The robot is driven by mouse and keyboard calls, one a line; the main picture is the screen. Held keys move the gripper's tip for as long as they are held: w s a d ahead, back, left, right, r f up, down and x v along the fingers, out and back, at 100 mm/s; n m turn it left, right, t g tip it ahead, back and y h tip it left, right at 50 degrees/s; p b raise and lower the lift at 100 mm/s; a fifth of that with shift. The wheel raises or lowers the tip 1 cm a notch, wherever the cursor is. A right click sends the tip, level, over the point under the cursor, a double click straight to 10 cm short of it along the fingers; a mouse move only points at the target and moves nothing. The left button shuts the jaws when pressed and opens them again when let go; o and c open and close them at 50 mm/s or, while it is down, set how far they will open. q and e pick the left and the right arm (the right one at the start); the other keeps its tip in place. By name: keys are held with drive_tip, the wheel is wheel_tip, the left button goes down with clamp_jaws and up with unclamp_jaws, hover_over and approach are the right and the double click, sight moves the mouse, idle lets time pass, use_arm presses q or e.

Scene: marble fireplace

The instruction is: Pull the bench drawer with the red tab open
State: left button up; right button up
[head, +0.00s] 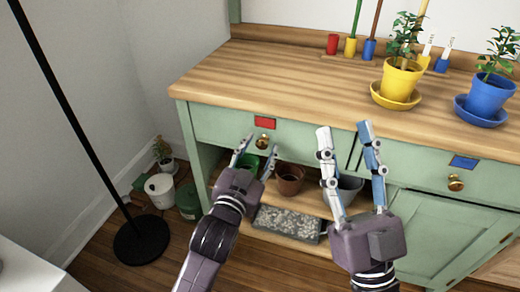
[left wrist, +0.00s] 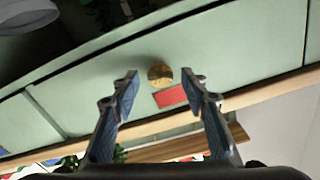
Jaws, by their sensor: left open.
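The green bench drawer (head: 300,134) has a red tab (head: 265,122) and a round brass knob (head: 262,141) below it. The drawer front looks flush with the bench. My left gripper (head: 258,144) is open, with its fingers toward the knob. In the left wrist view the knob (left wrist: 160,73) and red tab (left wrist: 170,97) appear beyond and between the two open fingertips (left wrist: 160,82); the fingers look apart from the knob. My right gripper (head: 344,130) is open and empty in front of the bench, to the right of the knob.
A second drawer with a blue tab (head: 464,162) is at the right. Potted plants in yellow (head: 398,82) and blue (head: 486,94) pots stand on the benchtop. Pots and a gravel tray (head: 288,222) sit on the shelf below. A black pole stand (head: 141,240) is at the left.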

use_arm(q)
drive_tip(key=shift+w, duration=0.2)
clamp_jaws()
idle(0.3)
